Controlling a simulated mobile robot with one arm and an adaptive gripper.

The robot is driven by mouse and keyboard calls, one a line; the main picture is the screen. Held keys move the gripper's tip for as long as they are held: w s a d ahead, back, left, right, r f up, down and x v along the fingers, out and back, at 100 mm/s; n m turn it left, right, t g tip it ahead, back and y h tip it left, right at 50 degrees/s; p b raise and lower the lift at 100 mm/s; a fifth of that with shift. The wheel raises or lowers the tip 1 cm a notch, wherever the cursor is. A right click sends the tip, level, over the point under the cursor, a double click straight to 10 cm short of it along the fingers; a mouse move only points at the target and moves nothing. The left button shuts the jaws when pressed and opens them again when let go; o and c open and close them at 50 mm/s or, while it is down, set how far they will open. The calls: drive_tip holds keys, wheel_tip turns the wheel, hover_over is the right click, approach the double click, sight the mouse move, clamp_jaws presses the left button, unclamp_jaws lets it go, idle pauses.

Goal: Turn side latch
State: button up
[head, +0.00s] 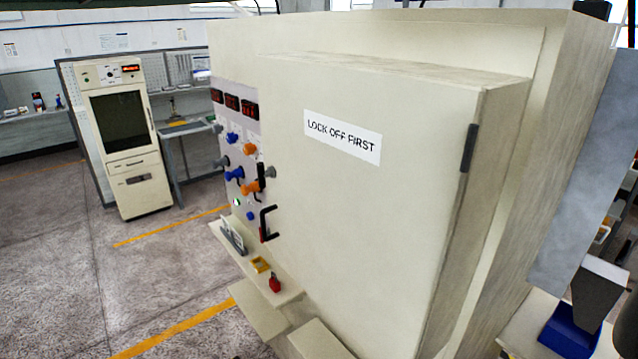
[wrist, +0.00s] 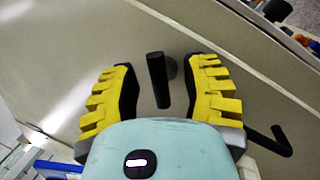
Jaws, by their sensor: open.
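In the wrist view my gripper (wrist: 162,64) is open, its two yellow-ribbed fingers apart. A black bar handle on a round dark base, apparently the side latch (wrist: 158,82), stands between the fingers. I see gaps on both sides of it, and no clear contact. The latch sits on a beige surface. A bent black handle (wrist: 272,142) is to the right of the right finger. In the head view, black handles (head: 267,222) show along the left edge of the big beige cabinet door (head: 370,210). My gripper does not show in the head view.
A panel with blue and orange knobs (head: 234,173) adjoins the door's left edge. A small shelf (head: 288,297) below holds a red padlock (head: 274,283) and a yellow item. A blue bin (head: 562,335) is at the lower right. The floor on the left is open.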

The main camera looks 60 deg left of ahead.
drive_tip(key=shift+d+r, duration=0.15)
drive_tip(key=shift+d, duration=0.2)
clamp_jaws()
idle(0.3)
